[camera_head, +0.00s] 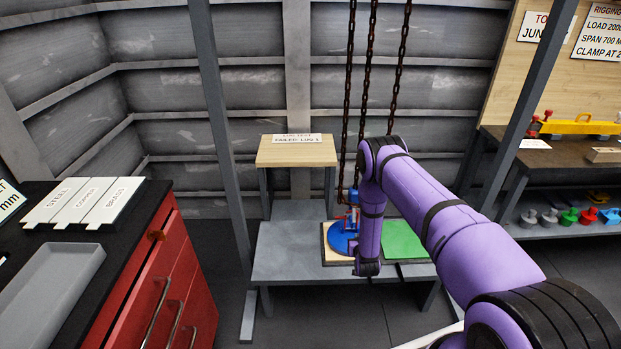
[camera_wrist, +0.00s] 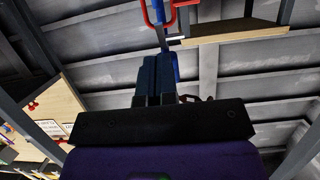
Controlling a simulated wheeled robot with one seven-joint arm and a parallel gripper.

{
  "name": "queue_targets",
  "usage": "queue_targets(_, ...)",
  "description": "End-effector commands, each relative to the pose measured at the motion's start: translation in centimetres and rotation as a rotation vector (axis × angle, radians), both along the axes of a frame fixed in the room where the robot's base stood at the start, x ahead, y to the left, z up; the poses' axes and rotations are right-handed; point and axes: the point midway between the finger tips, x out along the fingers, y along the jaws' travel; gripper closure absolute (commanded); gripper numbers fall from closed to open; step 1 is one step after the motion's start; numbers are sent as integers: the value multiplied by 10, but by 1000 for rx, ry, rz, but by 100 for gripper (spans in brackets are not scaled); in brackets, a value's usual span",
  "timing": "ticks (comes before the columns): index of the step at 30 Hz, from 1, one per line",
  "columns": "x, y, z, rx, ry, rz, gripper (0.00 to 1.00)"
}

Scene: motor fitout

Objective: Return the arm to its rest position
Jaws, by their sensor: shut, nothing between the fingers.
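My purple arm (camera_head: 430,205) reaches out over the low grey stand in the head view and bends down at its far end. My gripper (camera_wrist: 158,62) shows in the wrist view as two dark blue-grey fingers close together, shut and empty. In the head view the fingers cannot be made out. A red and blue hook-like piece (camera_wrist: 157,15) hangs beyond the fingertips in the wrist view; the gap between them is hard to judge.
Chains (camera_head: 366,80) hang close behind my arm. The grey stand (camera_head: 290,250) bears a blue disc (camera_head: 342,238) and a green plate (camera_head: 402,240). A red drawer cabinet (camera_head: 165,275) stands left, a dark workbench (camera_head: 560,150) right. Floor shows between cabinet and stand.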

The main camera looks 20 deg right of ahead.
Motion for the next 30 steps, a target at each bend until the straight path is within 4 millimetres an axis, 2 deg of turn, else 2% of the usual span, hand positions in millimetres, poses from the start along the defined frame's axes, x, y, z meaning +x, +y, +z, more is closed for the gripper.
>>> queue_targets(4,6,0,8,2,2,2,100)
queue_targets(8,25,2,38,13,18,6,100)
queue_targets(12,52,5,91,31,51,16,100)
queue_targets(18,77,13,169,58,107,31,100)
queue_targets(24,88,23,249,81,161,50,100)
queue_targets(30,84,35,327,101,217,73,100)
